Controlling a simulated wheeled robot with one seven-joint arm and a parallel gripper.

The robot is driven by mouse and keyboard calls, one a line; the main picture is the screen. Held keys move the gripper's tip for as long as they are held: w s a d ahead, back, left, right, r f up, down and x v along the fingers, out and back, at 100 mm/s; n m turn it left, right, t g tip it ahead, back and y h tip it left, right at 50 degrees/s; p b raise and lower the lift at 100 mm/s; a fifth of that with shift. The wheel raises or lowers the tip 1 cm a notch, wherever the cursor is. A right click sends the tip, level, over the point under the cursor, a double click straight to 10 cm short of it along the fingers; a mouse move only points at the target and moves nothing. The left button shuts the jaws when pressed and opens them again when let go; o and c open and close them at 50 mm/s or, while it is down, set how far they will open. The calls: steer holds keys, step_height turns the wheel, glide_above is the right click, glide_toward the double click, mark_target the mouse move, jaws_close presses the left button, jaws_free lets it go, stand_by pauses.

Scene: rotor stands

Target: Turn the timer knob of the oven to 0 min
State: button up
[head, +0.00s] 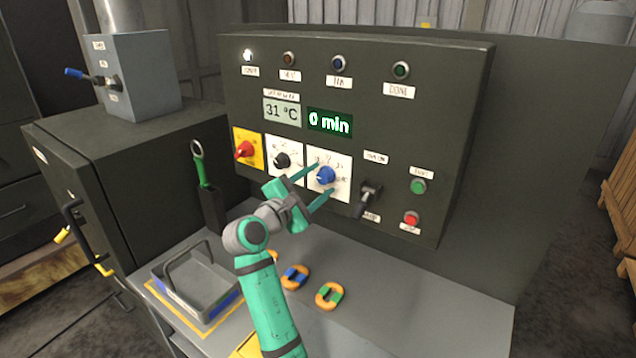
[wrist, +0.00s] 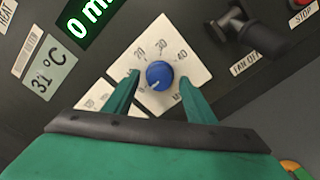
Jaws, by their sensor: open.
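The timer knob (head: 326,175) is a blue round knob on a white dial plate (head: 342,190) on the oven's dark control panel. The green display (head: 329,122) above it reads 0 min. In the wrist view the blue knob (wrist: 159,75) has a white mark at its lower left side, and the dial plate shows 20, 30 and 40. My green gripper (head: 317,187) is open, with one finger on each side of the knob. In the wrist view the fingertips (wrist: 158,88) flank the knob with gaps, and I see no contact.
A black knob (head: 282,160) and a red switch (head: 244,150) sit left of the timer. A dark lever (head: 369,197) stands out close on the right, with green (head: 418,186) and red (head: 411,218) buttons beyond. A tray (head: 195,283) and orange rings (head: 330,295) lie on the bench below.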

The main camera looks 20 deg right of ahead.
steer(key=v, duration=1)
steer(key=shift+a, duration=0.2)
steer(key=shift+s+f, duration=0.1)
steer(key=shift+s, duration=0.1)
